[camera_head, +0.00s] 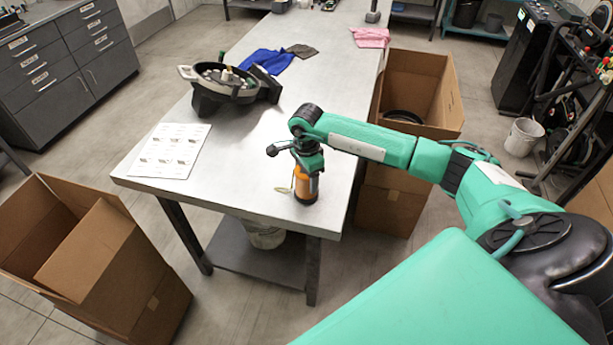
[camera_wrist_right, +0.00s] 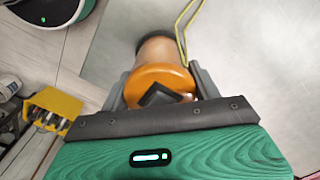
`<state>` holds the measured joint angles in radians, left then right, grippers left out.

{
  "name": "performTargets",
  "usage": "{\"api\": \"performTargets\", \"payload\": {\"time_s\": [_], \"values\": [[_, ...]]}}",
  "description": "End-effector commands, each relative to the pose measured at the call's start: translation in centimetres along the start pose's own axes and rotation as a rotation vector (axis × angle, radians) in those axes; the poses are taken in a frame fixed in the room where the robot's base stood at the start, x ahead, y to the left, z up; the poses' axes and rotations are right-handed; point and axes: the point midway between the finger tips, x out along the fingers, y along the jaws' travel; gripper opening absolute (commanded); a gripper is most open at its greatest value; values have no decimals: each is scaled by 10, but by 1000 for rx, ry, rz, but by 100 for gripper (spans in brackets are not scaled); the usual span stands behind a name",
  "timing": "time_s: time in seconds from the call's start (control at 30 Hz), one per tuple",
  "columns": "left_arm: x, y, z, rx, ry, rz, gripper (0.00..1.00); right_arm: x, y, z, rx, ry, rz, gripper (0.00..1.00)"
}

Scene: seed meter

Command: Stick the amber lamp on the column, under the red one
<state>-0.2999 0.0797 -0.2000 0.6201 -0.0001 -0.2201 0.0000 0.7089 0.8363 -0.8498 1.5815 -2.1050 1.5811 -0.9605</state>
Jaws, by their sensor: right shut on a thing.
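The amber lamp (camera_head: 305,188) is an orange cylinder with a dark base, upright near the front right edge of the metal table. My right gripper (camera_head: 307,172) comes down over it from above and is shut on it. In the right wrist view the lamp (camera_wrist_right: 160,80) sits between the two grey fingers of the gripper (camera_wrist_right: 162,88). I cannot tell whether its base touches the tabletop. I cannot make out the column or the red lamp in either view. My left gripper is not in view.
The table (camera_head: 240,150) holds a printed sheet (camera_head: 170,150), a round dark device (camera_head: 228,84), a blue cloth (camera_head: 267,61) and a pink cloth (camera_head: 370,37). A thin yellow loop (camera_wrist_right: 181,28) lies beside the lamp. Open cartons stand left (camera_head: 95,250) and right (camera_head: 445,95).

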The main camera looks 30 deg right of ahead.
Motion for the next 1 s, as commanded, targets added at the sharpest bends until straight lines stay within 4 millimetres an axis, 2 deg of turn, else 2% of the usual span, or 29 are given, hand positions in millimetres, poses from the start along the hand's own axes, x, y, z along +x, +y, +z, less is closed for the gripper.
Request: {"api": "performTargets", "payload": {"time_s": [0.07, 0.1, 0.17, 0.2, 0.5, 0.7, 0.77, 0.8, 0.97, 1.0], "values": [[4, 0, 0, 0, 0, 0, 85, 6, 0, 0, 0, 1, 1, 41], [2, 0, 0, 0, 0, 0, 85, 4, 1, 0, 0, 1, 2, 71], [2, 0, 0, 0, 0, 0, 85, 4, 1, 0, 0, 1, 2, 82], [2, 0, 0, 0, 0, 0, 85, 4, 1, 0, 0, 1, 2, 84], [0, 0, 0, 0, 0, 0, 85, 2, 1, 0, 0, 0, 2, 84], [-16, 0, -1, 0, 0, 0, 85, -5, 1, 1, 1, -1, 4, 84], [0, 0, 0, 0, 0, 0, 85, -11, -2, 0, -1, 0, -6, 84], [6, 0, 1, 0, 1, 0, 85, -20, -1, -1, -2, 1, -6, 84], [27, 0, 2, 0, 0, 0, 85, -47, -2, 2, -2, 1, -6, 84], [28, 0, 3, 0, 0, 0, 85, -58, -2, 2, 0, 1, -5, 84]]}}
